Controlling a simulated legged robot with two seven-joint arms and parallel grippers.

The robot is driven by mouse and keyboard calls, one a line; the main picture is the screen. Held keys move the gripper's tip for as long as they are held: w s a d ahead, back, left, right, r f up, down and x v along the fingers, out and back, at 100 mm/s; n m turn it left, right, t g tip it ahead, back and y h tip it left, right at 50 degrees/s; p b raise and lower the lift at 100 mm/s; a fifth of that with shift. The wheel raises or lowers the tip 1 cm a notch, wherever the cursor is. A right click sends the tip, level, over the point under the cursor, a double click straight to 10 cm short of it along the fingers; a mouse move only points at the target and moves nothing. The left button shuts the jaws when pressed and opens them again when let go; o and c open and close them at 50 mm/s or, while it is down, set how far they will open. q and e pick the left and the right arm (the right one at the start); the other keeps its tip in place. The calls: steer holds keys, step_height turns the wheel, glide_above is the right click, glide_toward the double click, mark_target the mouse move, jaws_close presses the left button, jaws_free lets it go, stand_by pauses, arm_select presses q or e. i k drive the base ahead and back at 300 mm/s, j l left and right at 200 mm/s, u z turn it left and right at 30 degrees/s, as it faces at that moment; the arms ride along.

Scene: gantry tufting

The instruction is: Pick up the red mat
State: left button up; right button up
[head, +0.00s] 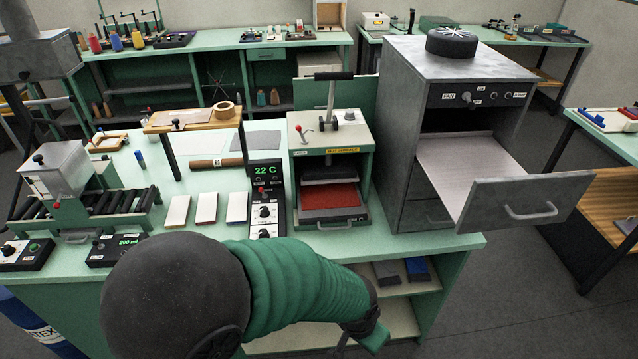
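The red mat (330,197) lies flat on the lower plate of the small green press (333,150), under a dark upper plate, at the middle of the bench. The front of the press is open towards me. My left arm, in a green sleeve, comes in from the lower left across the bench front. My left gripper (362,338) is at the bottom of the view, below and in front of the press, apart from the mat. Its fingers are small and partly cut off, so I cannot tell whether they are open. My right gripper is not in view.
A grey oven (455,95) with its drawer (520,195) pulled out stands right of the press. A control box (265,200) reading 22 C stands left of it. Grey (386,272) and blue (417,269) pieces lie on the shelf below. The floor at right is clear.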

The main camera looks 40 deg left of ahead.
mark_target(207, 209)
steer(key=k+u, duration=0.1)
steer(key=u, duration=2.1)
steer(key=i+j, duration=0.25)
steer(key=i, duration=0.25)
steer(key=i+j, duration=0.25)
steer(key=i, duration=0.2)
steer(key=i+j+z, duration=0.1)
steer(key=i+j, duration=0.2)
steer(key=i, duration=0.2)
